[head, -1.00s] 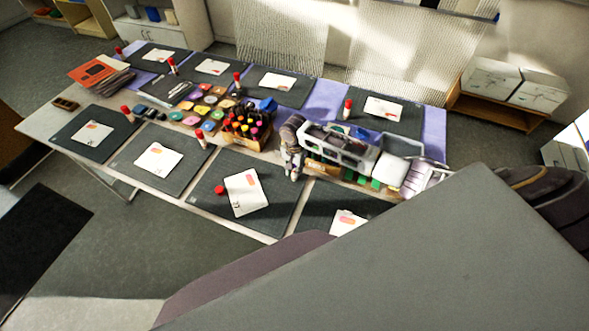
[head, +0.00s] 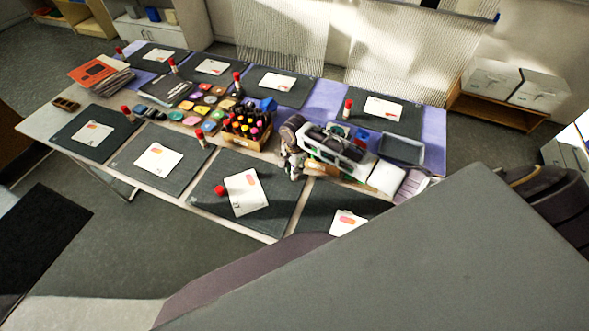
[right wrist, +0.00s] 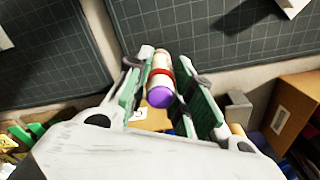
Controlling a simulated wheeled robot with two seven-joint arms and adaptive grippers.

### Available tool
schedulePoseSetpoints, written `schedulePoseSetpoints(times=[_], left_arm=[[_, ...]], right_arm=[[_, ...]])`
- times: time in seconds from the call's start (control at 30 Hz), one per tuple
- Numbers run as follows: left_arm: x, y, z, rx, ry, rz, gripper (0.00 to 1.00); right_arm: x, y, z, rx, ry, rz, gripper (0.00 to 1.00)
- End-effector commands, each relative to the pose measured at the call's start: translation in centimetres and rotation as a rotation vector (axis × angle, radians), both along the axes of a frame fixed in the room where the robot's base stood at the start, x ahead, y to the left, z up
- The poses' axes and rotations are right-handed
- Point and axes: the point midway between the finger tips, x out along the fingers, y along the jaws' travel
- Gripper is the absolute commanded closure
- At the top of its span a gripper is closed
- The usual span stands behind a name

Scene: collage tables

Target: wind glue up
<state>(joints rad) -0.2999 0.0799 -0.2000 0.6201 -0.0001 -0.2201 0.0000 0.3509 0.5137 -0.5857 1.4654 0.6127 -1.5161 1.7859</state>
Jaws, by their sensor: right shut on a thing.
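My right gripper (head: 293,174) is over the near row of mats, beside the marker box. In the right wrist view (right wrist: 160,85) its green-lined fingers are shut on a glue stick (right wrist: 159,68). The stick has a cream body, a red band and a purple end turned towards the camera. I cannot make it out in the head view. Other red-topped glue sticks stand on the mats, such as one (head: 347,109) at the far right. My left gripper is not in view.
A box of markers (head: 246,138) stands just left of my right gripper. Paint pots (head: 192,121) lie further left. A grey tray (head: 402,149) is at the right. Dark mats (head: 210,205) with cards line both long sides of the table.

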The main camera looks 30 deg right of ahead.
Motion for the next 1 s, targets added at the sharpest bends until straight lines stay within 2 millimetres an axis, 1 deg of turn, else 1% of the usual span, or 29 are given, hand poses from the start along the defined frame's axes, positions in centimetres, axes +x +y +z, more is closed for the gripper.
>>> schedulePoseSetpoints(times=[0.03, 0.3, 0.77, 0.87, 1.0], left_arm=[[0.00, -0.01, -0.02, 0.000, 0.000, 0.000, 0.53], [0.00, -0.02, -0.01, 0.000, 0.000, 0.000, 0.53], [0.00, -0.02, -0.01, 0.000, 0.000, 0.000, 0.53], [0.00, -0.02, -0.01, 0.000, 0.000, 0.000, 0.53], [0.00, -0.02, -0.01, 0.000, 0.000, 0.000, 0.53]], right_arm=[[-0.23, 0.12, -0.25, 0.002, 0.006, -0.032, 0.96], [-0.24, 0.08, -0.18, 0.001, 0.005, -0.202, 0.96], [-0.23, 0.06, -0.16, 0.000, 0.005, -0.241, 0.96], [-0.25, 0.09, -0.18, 0.001, 0.005, -0.283, 0.96], [-0.23, 0.14, -0.15, 0.002, 0.005, -0.381, 0.96]])
